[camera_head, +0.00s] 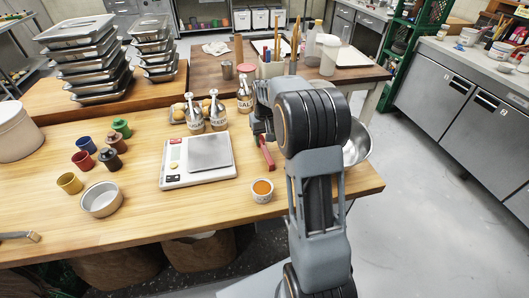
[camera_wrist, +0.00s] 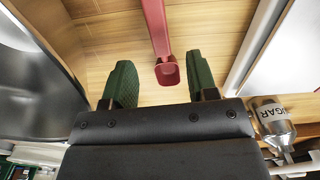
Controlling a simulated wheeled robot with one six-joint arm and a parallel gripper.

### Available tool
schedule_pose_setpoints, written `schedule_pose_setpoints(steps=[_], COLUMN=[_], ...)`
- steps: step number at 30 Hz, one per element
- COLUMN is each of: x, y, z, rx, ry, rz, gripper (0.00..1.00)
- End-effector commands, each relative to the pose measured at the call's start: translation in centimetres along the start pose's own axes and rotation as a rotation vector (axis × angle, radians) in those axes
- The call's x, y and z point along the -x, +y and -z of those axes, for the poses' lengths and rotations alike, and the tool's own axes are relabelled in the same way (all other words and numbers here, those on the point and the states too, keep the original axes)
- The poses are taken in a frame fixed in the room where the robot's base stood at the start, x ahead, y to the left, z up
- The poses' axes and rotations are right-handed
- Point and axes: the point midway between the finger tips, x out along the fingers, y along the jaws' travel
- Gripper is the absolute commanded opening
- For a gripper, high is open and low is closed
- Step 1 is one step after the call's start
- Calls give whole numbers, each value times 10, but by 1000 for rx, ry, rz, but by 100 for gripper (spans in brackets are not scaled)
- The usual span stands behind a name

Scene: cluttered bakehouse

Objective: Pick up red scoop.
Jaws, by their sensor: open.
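The red scoop (camera_wrist: 158,35) lies on the wooden table. In the wrist view it runs from the top edge down to a squared, hollow end between the tips of my gripper (camera_wrist: 158,78). My gripper is open, its green pads on either side of that end with gaps on both sides; it touches neither. How far above the scoop the fingers are, I cannot tell. In the head view a red strip of the scoop (camera_head: 267,154) shows left of my arm, and the rest is hidden. My fingers are mostly hidden behind the arm there.
A metal bowl (camera_head: 357,146) stands right of my arm, by the table edge. A white scale (camera_head: 198,176), a small cup with orange contents (camera_head: 262,191) and metal-topped shakers (camera_head: 217,112) stand to the left. The sugar shaker (camera_wrist: 271,118) is close at right in the wrist view.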

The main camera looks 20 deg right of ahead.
Motion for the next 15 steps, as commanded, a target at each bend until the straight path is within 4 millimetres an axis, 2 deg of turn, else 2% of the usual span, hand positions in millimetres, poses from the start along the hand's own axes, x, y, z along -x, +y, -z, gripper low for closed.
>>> schedule_pose_setpoints(steps=[7,15], x=[-14,-50], y=[0,0], z=[0,0], rx=[0,0], ry=[-2,-2], rz=[0,0], gripper=[53,53])
